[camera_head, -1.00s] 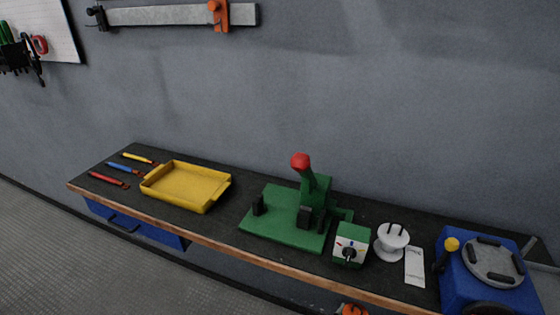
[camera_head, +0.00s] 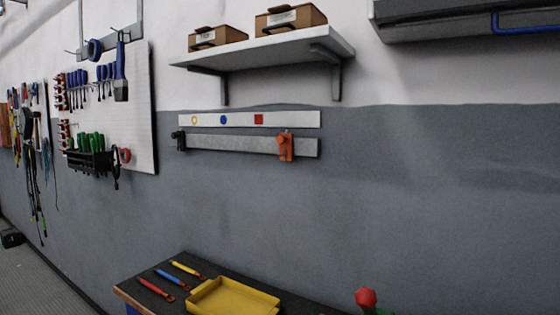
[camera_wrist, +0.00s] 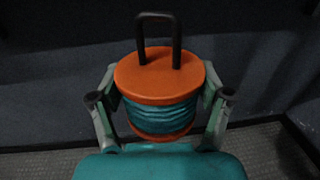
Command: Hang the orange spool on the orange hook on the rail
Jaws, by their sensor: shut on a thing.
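In the wrist view my gripper (camera_wrist: 160,105) is shut on the orange spool (camera_wrist: 135,78). The spool has orange end discs, teal winding between them and a dark loop handle (camera_wrist: 157,16) standing up from its top disc. One finger presses on each side of it. The orange hook (camera_head: 286,146) is on the right part of the grey rail (camera_head: 230,144) on the wall in the head view. A black hook (camera_head: 178,140) is at the rail's left end. My gripper and the spool are out of the head view.
A white strip with coloured marks (camera_head: 300,119) runs just above the rail. A shelf (camera_head: 260,52) with two boxes is higher up. The bench below holds a yellow tray (camera_head: 235,299), several coloured tools and a red knob (camera_head: 365,298). The wall below the rail is clear.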

